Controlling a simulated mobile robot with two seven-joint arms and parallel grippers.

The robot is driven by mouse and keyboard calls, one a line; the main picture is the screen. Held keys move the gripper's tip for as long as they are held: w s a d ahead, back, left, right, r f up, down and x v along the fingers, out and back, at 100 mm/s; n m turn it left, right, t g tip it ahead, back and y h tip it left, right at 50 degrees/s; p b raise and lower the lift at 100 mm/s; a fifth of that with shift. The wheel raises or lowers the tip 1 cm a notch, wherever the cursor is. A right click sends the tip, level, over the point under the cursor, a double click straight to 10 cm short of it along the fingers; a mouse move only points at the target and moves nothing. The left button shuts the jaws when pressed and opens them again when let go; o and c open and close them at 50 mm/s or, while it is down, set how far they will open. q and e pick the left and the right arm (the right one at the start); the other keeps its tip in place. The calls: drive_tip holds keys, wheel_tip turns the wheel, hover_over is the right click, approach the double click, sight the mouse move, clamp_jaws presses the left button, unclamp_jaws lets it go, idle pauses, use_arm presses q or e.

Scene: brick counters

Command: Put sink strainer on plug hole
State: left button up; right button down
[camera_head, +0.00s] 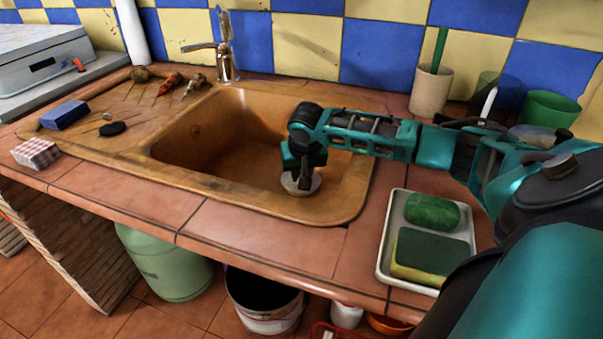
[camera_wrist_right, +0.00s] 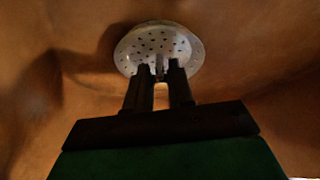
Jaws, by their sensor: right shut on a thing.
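The sink strainer is a round, pale metal disc with holes; it shows below my right gripper in the head view (camera_head: 301,183) and in the right wrist view (camera_wrist_right: 150,42). My right gripper (camera_head: 302,172) is shut on the strainer's small central knob, with both fingertips close together around it in the right wrist view (camera_wrist_right: 161,72). The gripper points down over the right part of the brown sink basin (camera_head: 215,125). The plug hole is not visible; I cannot tell whether the strainer covers it or how high it is held. My left gripper is not in view.
A chrome faucet (camera_head: 226,66) stands behind the basin. A white tray (camera_head: 388,237) with a green soap (camera_head: 432,211) and a sponge (camera_head: 432,256) lies at right. The drainboard holds a blue sponge (camera_head: 64,115), a black disc (camera_head: 112,129) and several small tools.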

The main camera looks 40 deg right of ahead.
drive_tip(key=c, duration=1)
unclamp_jaws()
drive_tip(key=shift+r, duration=0.1)
drive_tip(key=p+v, duration=0.3)
drive_tip(key=v, duration=0.9)
drive_tip(key=shift+w, duration=0.1)
